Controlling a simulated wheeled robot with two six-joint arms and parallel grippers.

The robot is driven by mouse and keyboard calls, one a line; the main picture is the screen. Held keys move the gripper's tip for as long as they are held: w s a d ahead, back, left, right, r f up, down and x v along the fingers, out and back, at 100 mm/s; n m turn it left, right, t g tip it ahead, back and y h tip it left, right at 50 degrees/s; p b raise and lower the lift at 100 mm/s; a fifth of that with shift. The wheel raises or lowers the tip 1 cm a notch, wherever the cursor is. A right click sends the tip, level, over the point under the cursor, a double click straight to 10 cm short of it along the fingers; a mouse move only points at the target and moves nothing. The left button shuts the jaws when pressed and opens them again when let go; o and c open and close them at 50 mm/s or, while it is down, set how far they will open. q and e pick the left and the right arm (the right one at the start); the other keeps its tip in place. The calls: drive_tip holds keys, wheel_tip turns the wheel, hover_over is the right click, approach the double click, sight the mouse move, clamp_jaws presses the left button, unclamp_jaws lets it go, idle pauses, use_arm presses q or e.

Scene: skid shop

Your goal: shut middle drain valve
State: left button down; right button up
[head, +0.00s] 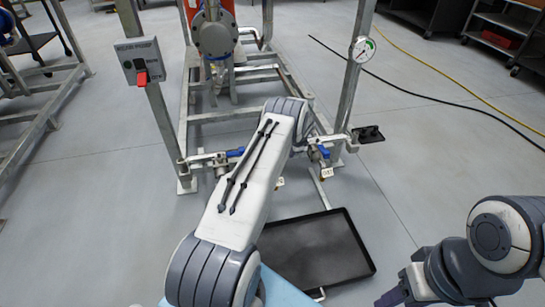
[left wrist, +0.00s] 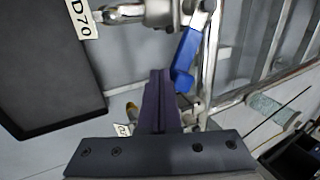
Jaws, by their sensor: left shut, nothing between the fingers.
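In the left wrist view my left gripper (left wrist: 161,78) is shut and empty, its purple fingers pressed together. A blue valve handle (left wrist: 187,58) is just right of the fingertips; I cannot tell if they touch. The valve's metal body (left wrist: 160,12) is above it, with a white tag ending in D70 (left wrist: 83,18). In the head view, blue handles show left (head: 235,152) and right (head: 322,152) of my left arm on the low drain pipe. My arm hides the part between and the left fingertips. My right gripper (head: 393,297) is at the lower edge, only partly visible.
A black drain tray (head: 315,250) lies on the floor below the valves. Upright frame posts (head: 160,115) stand either side, one bearing a gauge (head: 363,48). A switch box (head: 140,62) is on the left post. Hoses cross the floor at right.

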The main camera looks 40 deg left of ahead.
use_arm(q)
drive_tip(key=shift+w, duration=0.1)
drive_tip(key=w+b, duration=0.1)
drive_tip(key=b, duration=0.1)
drive_tip(key=w+b, duration=0.1)
drive_tip(key=b, duration=0.1)
drive_tip(key=shift+a, duration=0.25)
idle(0.3)
drive_tip(key=shift+w+a+f+b, duration=0.25)
drive_tip(key=shift+w+b, duration=0.15)
drive_tip(key=shift+b, duration=0.6)
drive_tip(key=shift+r, duration=0.25)
drive_tip(key=shift+p, duration=0.3)
